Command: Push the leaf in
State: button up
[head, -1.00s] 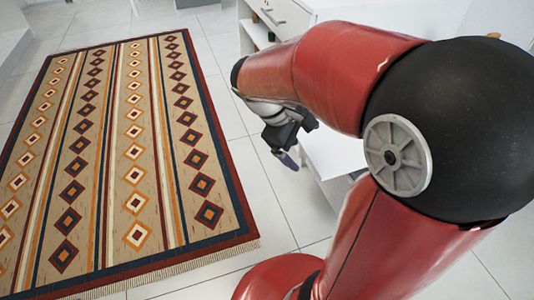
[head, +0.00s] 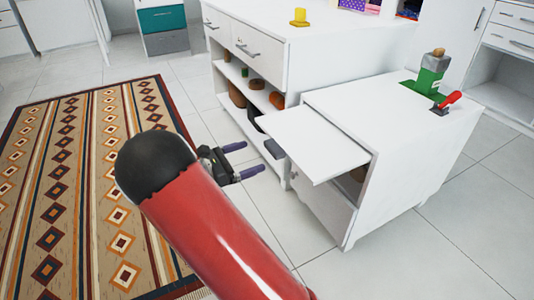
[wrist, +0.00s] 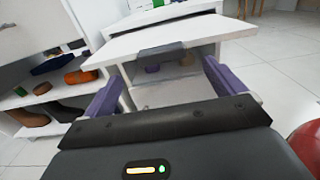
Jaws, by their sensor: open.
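The leaf (head: 312,143) is a flat white board sticking out of the upper front of a white cabinet (head: 420,120). A dark grey handle (head: 273,149) sits on its front edge; it also shows in the wrist view (wrist: 165,51). My gripper (head: 244,160) is open and empty, a short way in front of that edge and pointing at it. In the wrist view, the purple fingers (wrist: 163,78) stand wide apart, with the leaf (wrist: 190,35) ahead between and above them. They look apart from the leaf.
Below the leaf is a cabinet front (head: 325,198) with an open gap above it. A taller white unit (head: 265,50) with drawers and shelves of shoes stands behind. A green bottle-like object (head: 430,76) and a red-handled item (head: 448,101) stand on the cabinet. A patterned rug (head: 75,150) lies left.

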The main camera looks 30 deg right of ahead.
aim_at(325, 130)
jog(key=d, duration=0.7)
jog(key=shift+w+b, duration=0.1)
jog(key=shift+b, duration=0.25)
jog(key=c, duration=1.4)
jog(key=d+p, duration=0.1)
jog(key=d, duration=0.5)
jog(key=d+p, duration=0.1)
jog(key=d, duration=1.3)
jog(key=shift+w+d+p, duration=0.15)
jog(key=shift+w+p, duration=0.2)
jog(key=shift+p, duration=0.05)
